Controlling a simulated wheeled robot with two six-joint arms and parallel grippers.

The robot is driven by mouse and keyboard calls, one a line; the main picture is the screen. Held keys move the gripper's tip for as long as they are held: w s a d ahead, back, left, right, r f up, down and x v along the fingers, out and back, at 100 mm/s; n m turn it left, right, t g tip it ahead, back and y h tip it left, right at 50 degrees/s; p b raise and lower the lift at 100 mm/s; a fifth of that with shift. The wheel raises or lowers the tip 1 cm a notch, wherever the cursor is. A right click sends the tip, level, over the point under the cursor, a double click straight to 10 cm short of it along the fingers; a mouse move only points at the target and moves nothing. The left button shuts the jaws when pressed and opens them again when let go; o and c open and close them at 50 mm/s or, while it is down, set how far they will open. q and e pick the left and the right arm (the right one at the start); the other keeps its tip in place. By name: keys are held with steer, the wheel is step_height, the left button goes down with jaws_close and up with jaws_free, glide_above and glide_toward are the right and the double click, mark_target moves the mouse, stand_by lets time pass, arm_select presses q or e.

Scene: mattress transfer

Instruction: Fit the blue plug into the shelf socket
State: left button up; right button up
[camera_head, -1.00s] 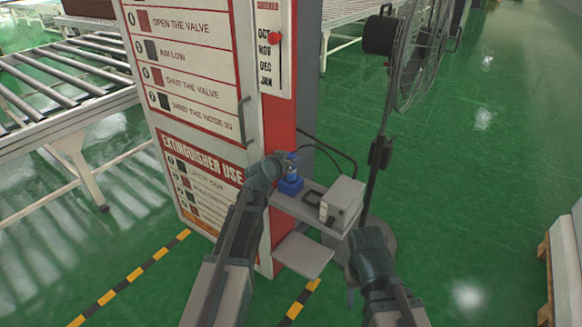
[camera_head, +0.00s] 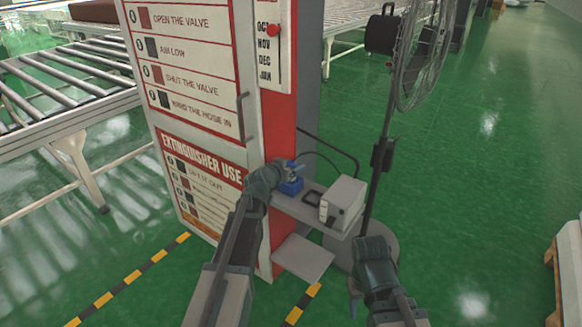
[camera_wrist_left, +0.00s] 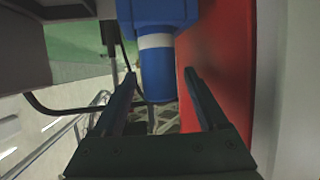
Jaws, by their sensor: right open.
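The blue plug (camera_head: 291,187) stands on the left end of the grey shelf (camera_head: 287,207) beside the red cabinet. In the left wrist view, the plug (camera_wrist_left: 156,65) is a blue cylinder with a white band. My left gripper (camera_head: 289,165) is at the plug's top. Its two fingers are open on either side of the plug's end, with a visible gap on each side. A pale box (camera_head: 347,197) and a dark square outline (camera_head: 312,197) are on the shelf to the right. I cannot tell which holds the socket. My right gripper (camera_head: 354,287) is open, low at the right.
The red and white cabinet (camera_head: 195,110) rises left of the shelf. A lower grey step (camera_head: 303,258) juts out below. A standing fan (camera_head: 383,150) is close on the right, and a dark cable loops behind the shelf. Green floor (camera_head: 470,190) is clear further right.

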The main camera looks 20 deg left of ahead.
arm_select(q)
steer(key=shift+r, duration=0.25)
steer(key=p+v, duration=0.5)
steer(key=v, duration=0.7)
steer(key=shift+f, duration=0.15)
steer(key=s+d+f+m+g+h, duration=0.1)
steer(key=s+d+f+g, duration=0.25)
steer(key=d, duration=0.35)
steer(key=s+d+f+m+g+h, duration=0.1)
steer(key=s+d+f+g, duration=0.2)
steer(key=s+d+f, duration=0.35)
steer(key=s+d+f+g+y, duration=0.1)
steer(key=s+d+g+y, duration=0.1)
steer(key=s, duration=0.5)
steer(key=s+d+f+g+y, duration=0.2)
steer(key=s+g, duration=0.3)
steer(key=s, duration=0.3)
steer(key=shift+s+d+f+y, duration=0.2)
steer(key=shift+s+d+y, duration=0.1)
steer(key=shift+d+y, duration=0.3)
